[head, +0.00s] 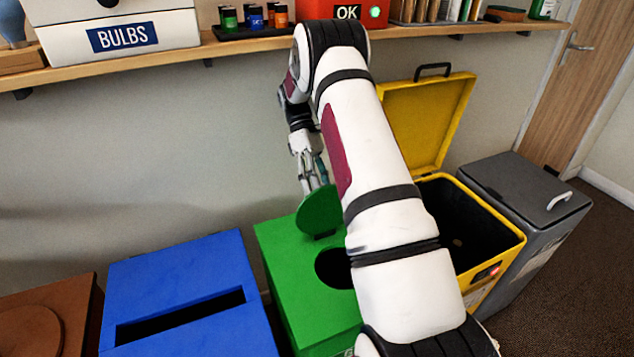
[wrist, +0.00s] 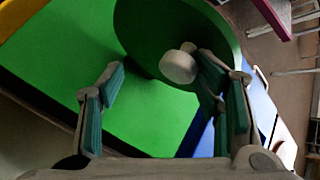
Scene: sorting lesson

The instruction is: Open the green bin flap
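The green bin (head: 290,262) stands in the middle of the row in the head view. Its round green flap (head: 320,212) is raised and tilted up, and the round dark hole (head: 335,268) in the bin's top is uncovered, partly hidden by my arm. My gripper (head: 314,178) is just above and behind the flap. In the wrist view the flap (wrist: 165,32) carries a pale knob (wrist: 178,66). The fingers of my gripper (wrist: 165,95) are spread wide, with the knob close to the right finger; I cannot tell whether they touch.
A blue slotted bin (head: 190,278) stands to the left, with a brown bin (head: 70,290) beyond it. A yellow bin (head: 490,240) with its lid up and a grey lidded bin (head: 540,190) stand to the right. A wooden shelf (head: 240,45) with goods runs above.

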